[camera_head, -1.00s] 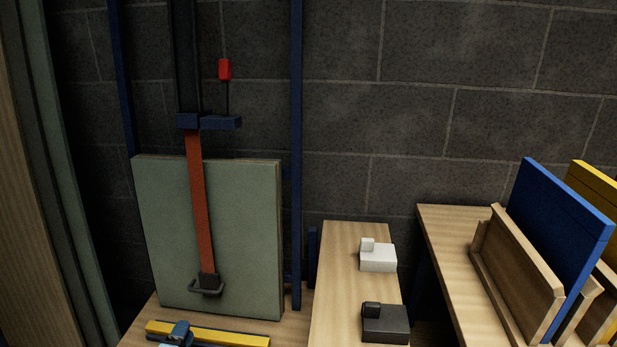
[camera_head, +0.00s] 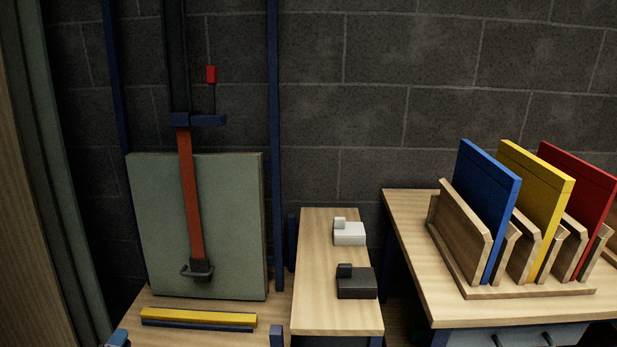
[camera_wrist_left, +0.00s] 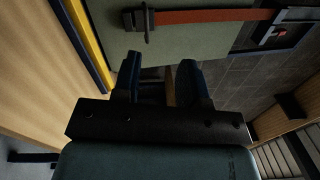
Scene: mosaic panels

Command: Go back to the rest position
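My left gripper (camera_head: 118,339) shows only as a small blue tip at the bottom left corner of the head view, at the bench's left front edge. In the left wrist view the left gripper (camera_wrist_left: 160,68) has its two blue fingers apart, with nothing held between them. A green-grey panel (camera_head: 232,225) stands upright on the left bench against the frame, with an orange strap-like bar (camera_head: 191,205) with a dark handle in front of it. A yellow bar (camera_head: 198,316) lies on the bench near its front, apart from the gripper. My right gripper is not in view.
A narrow table (camera_head: 316,310) holds a white block (camera_head: 349,235) and a black block (camera_head: 357,285). On the right table (camera_head: 410,245), wooden racks hold a blue panel (camera_head: 487,200), a yellow panel (camera_head: 541,200) and a red panel (camera_head: 590,190). A dark block wall stands behind.

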